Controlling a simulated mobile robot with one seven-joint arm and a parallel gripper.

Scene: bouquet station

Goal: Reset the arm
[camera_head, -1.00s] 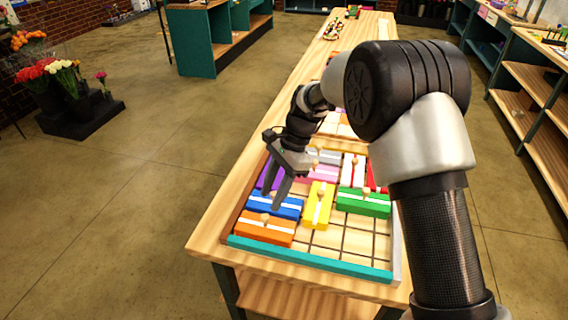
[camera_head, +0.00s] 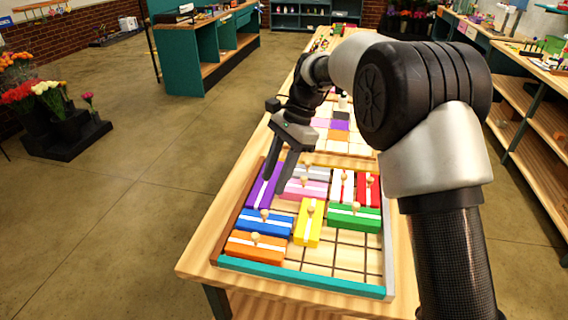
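My gripper (camera_head: 276,172) hangs above the back left part of a framed puzzle tray (camera_head: 305,276). Its two fingers point down and stand apart, and I see nothing held between them. Near it are the purple block (camera_head: 260,187), the pink block (camera_head: 304,189) and the grey block (camera_head: 311,172). The blue block (camera_head: 263,223), orange block (camera_head: 255,248), yellow block (camera_head: 308,224), green block (camera_head: 354,218), white block (camera_head: 342,188) and red block (camera_head: 368,191) lie in the tray. Most blocks show a small wooden knob on top. My arm reaches in from the right.
A second board with coloured squares (camera_head: 337,135) lies farther back on the wooden table (camera_head: 196,257), partly hidden by my arm. Shelves (camera_head: 535,125) stand at the right, a teal counter (camera_head: 205,55) at the back left. Flowers (camera_head: 50,100) stand at the left. The tray's front right cells are empty.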

